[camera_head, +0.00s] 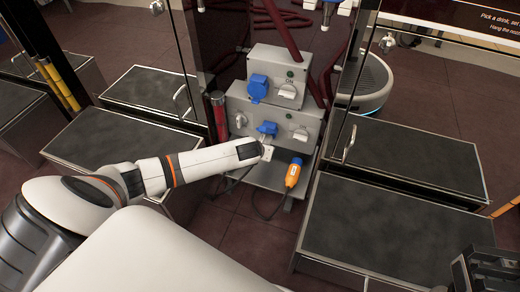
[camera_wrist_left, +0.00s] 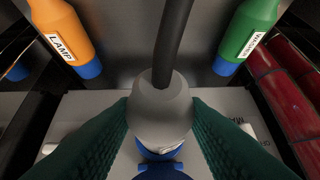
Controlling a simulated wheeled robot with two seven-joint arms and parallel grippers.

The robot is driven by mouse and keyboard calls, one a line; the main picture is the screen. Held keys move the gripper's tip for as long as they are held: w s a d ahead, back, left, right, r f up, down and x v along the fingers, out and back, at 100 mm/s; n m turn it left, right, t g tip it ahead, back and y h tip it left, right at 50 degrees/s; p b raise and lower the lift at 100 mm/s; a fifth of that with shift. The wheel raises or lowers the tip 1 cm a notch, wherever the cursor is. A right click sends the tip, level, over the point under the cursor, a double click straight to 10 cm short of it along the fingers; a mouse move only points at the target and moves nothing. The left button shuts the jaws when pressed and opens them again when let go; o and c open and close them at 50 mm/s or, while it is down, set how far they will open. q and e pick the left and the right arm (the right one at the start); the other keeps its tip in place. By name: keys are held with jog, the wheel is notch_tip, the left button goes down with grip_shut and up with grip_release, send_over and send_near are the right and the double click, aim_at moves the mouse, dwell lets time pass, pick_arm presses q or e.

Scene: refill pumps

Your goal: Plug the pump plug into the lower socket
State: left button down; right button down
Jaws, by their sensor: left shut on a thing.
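My left gripper (camera_head: 265,148) is at the front of the lower grey box, just below the blue lower socket (camera_head: 267,128). In the left wrist view, the green-padded fingers (camera_wrist_left: 160,120) are shut on the grey pump plug (camera_wrist_left: 160,108). Its black cable (camera_wrist_left: 172,40) runs to the top of the picture. A blue collar (camera_wrist_left: 160,152) shows beyond the plug's grey body. Whether the plug is seated in the socket cannot be told. The blue upper socket (camera_head: 258,87) is on the upper box. My right gripper (camera_head: 462,274) is partly visible at the lower right; its jaws are unclear.
An orange plug labelled LAMP (camera_head: 293,173) hangs right of my left gripper, and shows in the wrist view (camera_wrist_left: 62,35). A green plug (camera_wrist_left: 245,38) is opposite it there. Grey knobs (camera_head: 299,134) flank the lower socket. Dark-topped cabinets (camera_head: 375,225) stand on both sides.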

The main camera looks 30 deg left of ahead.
pick_arm(q)
jog(key=shift+w, duration=0.3)
jog(key=c, duration=0.8)
grip_release()
jog(key=shift+a, duration=0.1)
jog(key=shift+o, duration=0.2)
